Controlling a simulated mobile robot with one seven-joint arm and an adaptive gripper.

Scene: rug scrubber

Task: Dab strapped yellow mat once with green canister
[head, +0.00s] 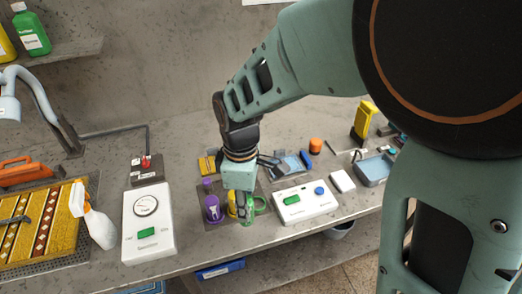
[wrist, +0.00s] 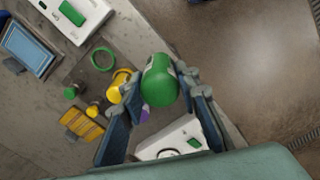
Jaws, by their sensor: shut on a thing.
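The green canister (wrist: 160,82) is held between the two fingers of my gripper (wrist: 162,88) in the wrist view. In the head view my gripper (head: 244,200) points down over the dark pad in the middle of the bench, with the green canister (head: 246,212) partly hidden below it. I cannot tell whether the canister touches the pad. The yellow mat (head: 68,215) with patterned stripes lies on a dark grate at the far left, well away from my gripper. It runs out of the frame, and its straps are hard to make out.
A purple canister (head: 212,208) and a yellow one (wrist: 118,86) stand beside the green one; a green ring (wrist: 102,59) lies close by. A white spray bottle (head: 92,215) and a white dial box (head: 148,222) stand between the pad and the mat.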

